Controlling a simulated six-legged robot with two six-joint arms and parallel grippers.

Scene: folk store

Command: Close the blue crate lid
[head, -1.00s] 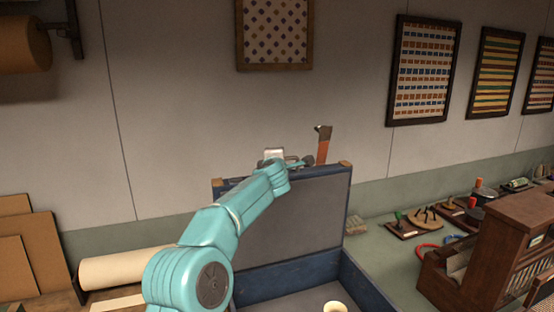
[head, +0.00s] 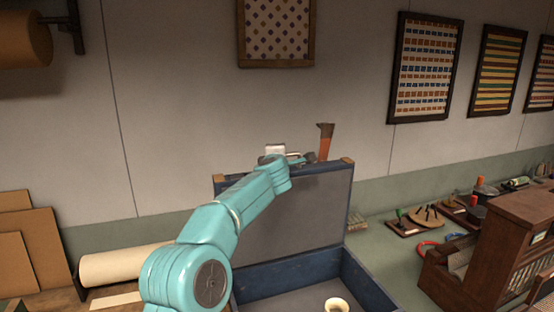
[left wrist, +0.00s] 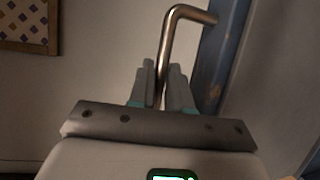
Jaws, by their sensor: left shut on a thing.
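The blue crate (head: 365,285) stands on the counter with its lid (head: 310,212) raised nearly upright at the back. The lid has a grey inner face and blue edges with tan corners. My left arm reaches across in front of the lid, and my left gripper (head: 298,160) is at its top edge. In the left wrist view, the fingers (left wrist: 162,85) are shut around a bent metal rod (left wrist: 188,12) beside the lid's blue edge (left wrist: 212,60). My arm hides part of the lid and the crate's left side. My right gripper is out of view.
A cream cup-like thing (head: 337,304) is inside the crate. An orange-handled tool (head: 325,143) shows behind the lid. A wooden cabinet (head: 500,250) and small tools (head: 420,220) stand right. A paper roll (head: 125,264) and boards (head: 35,245) are left.

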